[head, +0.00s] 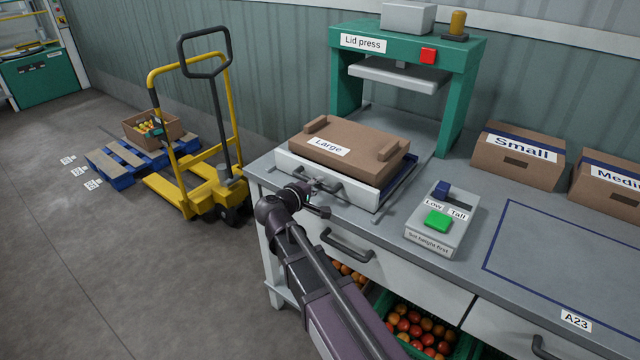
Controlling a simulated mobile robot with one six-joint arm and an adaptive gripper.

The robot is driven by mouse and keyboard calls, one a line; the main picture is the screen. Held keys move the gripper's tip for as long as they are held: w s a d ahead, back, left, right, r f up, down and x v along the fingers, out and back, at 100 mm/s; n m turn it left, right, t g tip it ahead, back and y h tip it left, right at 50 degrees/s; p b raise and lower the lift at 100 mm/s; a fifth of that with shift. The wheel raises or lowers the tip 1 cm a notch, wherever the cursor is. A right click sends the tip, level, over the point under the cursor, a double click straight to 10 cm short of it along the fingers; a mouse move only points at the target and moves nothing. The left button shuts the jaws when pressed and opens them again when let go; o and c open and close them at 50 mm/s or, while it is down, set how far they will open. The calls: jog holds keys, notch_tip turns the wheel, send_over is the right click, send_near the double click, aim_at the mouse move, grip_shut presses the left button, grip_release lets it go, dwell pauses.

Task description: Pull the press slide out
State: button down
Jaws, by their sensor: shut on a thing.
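The press slide (358,195) is a white tray with a dark handle (330,187) on its front face. It sits on the bench in front of the green lid press (455,90), clear of the raised press plate (395,76). My gripper (318,192) is at the slide's front and shut on the handle. My gripper partly hides the handle, and the exact finger contact is too small to make out.
A control box (428,243) with a green button and a blue switch stands right of the slide. Small (518,155) and Medium (610,187) cartons stand at the back right. Drawers and tomato crates are below. A yellow pallet truck (180,192) stands left on open floor.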

jog(key=shift+w, duration=0.15)
jog(key=c, duration=0.6)
grip_release()
jog(key=shift+d, duration=0.1)
